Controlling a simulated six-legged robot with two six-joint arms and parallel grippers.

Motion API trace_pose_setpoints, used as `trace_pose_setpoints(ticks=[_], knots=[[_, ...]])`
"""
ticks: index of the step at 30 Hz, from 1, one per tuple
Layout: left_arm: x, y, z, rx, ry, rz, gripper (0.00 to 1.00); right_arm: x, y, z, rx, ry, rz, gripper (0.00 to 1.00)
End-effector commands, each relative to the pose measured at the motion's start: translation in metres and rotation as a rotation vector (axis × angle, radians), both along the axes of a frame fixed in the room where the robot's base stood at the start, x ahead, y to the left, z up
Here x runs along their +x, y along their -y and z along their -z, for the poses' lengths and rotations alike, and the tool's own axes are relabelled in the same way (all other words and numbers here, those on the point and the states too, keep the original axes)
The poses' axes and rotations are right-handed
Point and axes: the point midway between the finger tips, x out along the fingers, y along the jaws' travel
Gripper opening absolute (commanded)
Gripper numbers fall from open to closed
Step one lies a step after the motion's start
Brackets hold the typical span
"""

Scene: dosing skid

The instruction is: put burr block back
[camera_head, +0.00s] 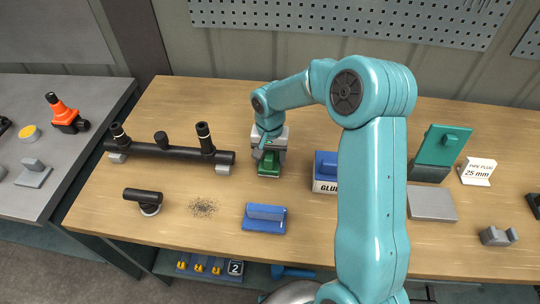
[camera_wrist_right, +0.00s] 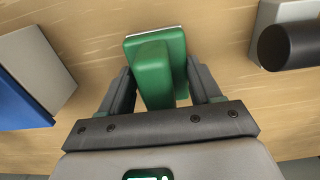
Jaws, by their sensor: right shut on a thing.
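A green block (camera_head: 268,168) with a raised grip and a pale edge, likely the burr block, is in my right gripper (camera_head: 267,156), near the middle of the bench. The right wrist view shows the fingers of my right gripper (camera_wrist_right: 155,88) on both sides of the block's grip (camera_wrist_right: 154,75). I cannot tell whether the block touches the wood. My left gripper is not in view.
A black pipe (camera_head: 180,154) on grey supports lies left of the gripper. Dark specks (camera_head: 204,207) and a blue block (camera_head: 265,217) lie in front. A box lettered GLU (camera_head: 325,186) is to the right. A grey plate (camera_head: 431,203) and teal board (camera_head: 443,145) stand farther right.

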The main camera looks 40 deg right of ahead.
Motion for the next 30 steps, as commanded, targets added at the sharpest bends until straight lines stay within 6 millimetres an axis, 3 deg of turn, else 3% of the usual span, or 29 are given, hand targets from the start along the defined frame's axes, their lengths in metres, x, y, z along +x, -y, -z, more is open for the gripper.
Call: trace_pose_setpoints(ticks=[8, 9, 10, 11, 22, 30], knots=[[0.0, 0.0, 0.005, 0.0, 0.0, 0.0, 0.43, 0.0, 0.0, 0.004, -0.001, 0.001, 0.001, 0.25], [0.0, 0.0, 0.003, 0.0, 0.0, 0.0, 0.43, 0.0, 0.0, 0.003, 0.0, 0.0, 0.001, 0.76], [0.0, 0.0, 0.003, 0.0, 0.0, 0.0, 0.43, 0.0, 0.0, 0.002, 0.0, 0.0, 0.001, 0.86], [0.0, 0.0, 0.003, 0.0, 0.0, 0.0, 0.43, 0.0, 0.0, 0.002, 0.0, 0.0, 0.001, 0.89], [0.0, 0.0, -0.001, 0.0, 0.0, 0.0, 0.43, 0.0, 0.0, -0.005, -0.001, 0.002, 0.001, 0.89], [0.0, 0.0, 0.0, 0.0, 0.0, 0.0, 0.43, 0.002, 0.0, -0.063, -0.001, 0.006, 0.001, 0.89]])
